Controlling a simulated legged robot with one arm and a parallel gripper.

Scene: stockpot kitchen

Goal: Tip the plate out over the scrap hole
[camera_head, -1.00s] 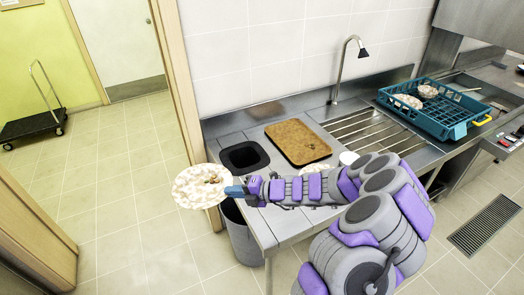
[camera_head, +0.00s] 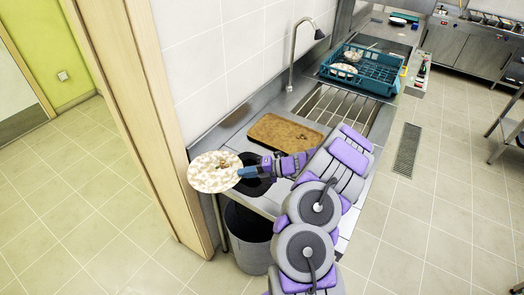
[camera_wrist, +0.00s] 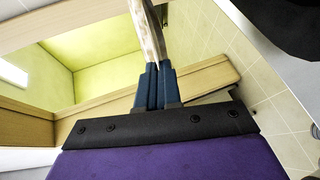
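A speckled white plate (camera_head: 214,172) with brownish bits near its middle is held by its right edge in my gripper (camera_head: 246,172). In the wrist view the plate (camera_wrist: 149,30) shows edge-on between the blue fingers (camera_wrist: 155,85), which are closed on it. In the head view its upper face shows, so it looks roughly level or slightly tilted. The dark-rimmed scrap hole (camera_head: 256,187) is in the counter just right of the plate, partly hidden by my gripper. The plate is beside the hole, near the counter's left end.
A brown tray (camera_head: 286,133) lies on the counter behind the hole. A blue rack (camera_head: 362,72) with plates stands farther back, and a tap (camera_head: 295,50) rises by the wall. A door frame (camera_head: 150,130) is close left of the plate. A grey bin (camera_head: 249,240) stands below.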

